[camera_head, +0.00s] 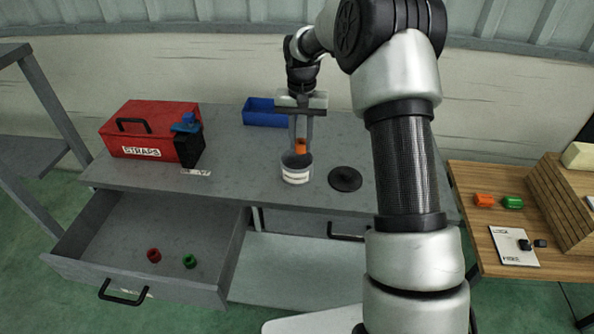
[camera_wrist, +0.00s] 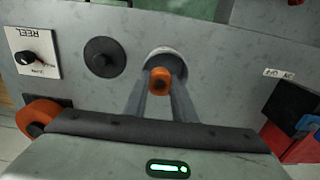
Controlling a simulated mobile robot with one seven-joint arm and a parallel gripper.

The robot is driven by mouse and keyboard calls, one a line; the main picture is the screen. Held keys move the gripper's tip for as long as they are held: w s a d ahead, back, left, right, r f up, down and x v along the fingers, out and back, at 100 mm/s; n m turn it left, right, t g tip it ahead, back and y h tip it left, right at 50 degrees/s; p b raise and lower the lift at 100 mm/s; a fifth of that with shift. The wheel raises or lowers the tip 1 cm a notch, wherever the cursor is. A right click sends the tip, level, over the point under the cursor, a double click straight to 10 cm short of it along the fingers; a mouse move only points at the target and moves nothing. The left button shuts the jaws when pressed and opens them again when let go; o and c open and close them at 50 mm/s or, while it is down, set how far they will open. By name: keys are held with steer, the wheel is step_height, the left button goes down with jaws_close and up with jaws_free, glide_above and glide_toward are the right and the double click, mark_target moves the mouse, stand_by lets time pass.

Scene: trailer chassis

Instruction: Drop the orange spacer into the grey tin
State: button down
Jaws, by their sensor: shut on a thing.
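The orange spacer (camera_head: 301,147) is held between the fingertips of my gripper (camera_head: 301,142), which is shut on it. The grey tin (camera_head: 296,175) stands upright on the grey bench with a white label on its front. The spacer is above the tin's opening, near its back rim in the head view. In the wrist view the spacer (camera_wrist: 160,81) shows at the fingertips in front of the tin (camera_wrist: 164,54), overlapping its near rim. The tin's inside is mostly hidden. The exact height of the spacer over the rim is hard to tell.
A black round lid (camera_head: 345,179) lies right of the tin. A blue bin (camera_head: 266,112) is behind, and a red STRAPS box (camera_head: 152,132) stands left. An open drawer (camera_head: 150,240) holds a red and a green spacer. A wooden table (camera_head: 520,215) stands right.

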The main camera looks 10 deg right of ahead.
steer(key=shift+r, duration=0.1)
steer(key=c, duration=1.4)
jaws_free()
steer(key=shift+r, duration=8.7)
